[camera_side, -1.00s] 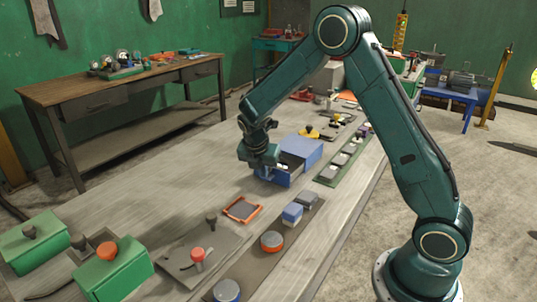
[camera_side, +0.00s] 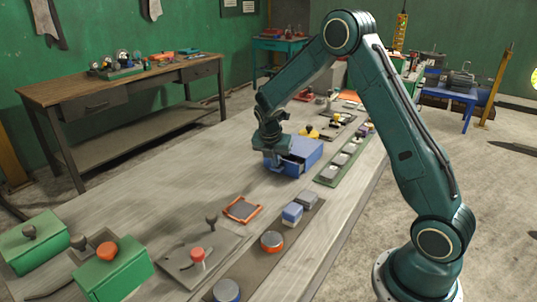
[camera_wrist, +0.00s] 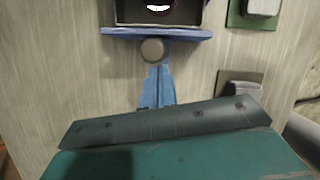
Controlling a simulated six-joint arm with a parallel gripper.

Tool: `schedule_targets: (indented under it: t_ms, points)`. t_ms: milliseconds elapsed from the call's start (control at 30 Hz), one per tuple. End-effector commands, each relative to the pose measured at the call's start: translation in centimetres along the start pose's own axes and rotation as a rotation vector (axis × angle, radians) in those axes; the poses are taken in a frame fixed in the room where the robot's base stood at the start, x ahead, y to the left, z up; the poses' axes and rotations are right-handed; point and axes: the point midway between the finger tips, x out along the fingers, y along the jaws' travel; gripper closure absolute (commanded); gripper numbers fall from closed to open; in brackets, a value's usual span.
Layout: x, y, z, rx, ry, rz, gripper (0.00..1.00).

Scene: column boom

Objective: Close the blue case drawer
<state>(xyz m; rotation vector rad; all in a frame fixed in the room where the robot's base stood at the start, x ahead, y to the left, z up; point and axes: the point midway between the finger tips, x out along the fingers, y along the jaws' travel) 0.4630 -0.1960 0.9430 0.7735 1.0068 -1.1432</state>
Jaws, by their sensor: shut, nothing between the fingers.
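The blue case (camera_side: 308,150) stands on the long workbench in the side view. Its drawer (camera_side: 289,168) is partly out on the near-left side, with a dark opening visible. In the wrist view the drawer's blue front edge (camera_wrist: 180,34) runs across the top, with a round grey knob (camera_wrist: 152,50) on it. A white object shows inside the drawer. My gripper (camera_wrist: 156,74) is shut and empty, its blue fingers just in front of the knob. Whether they touch it I cannot tell. In the side view my gripper (camera_side: 272,160) is at the drawer front and partly covers it.
A green strip with grey blocks (camera_side: 345,160) lies right of the case. An orange-rimmed tray (camera_side: 242,209) and a dark mat with small parts (camera_side: 262,262) lie nearer. Green boxes (camera_side: 112,272) stand at the front left. The bench left of the case is clear.

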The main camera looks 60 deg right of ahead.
Motion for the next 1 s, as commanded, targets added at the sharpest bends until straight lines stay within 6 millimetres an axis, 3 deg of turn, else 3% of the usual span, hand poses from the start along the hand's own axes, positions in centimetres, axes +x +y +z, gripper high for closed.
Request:
schedule_targets:
  t_ms: [100,300,767,1000]
  points:
    - [0.9,-0.6,2.1,0.005,0.000,-0.001,1.00]
    - [1.7,-1.2,4.1,0.001,0.000,0.000,1.00]
    - [1.8,-1.4,4.5,0.007,-0.007,-0.002,1.00]
    - [1.3,-1.3,3.2,0.003,-0.004,0.000,1.00]
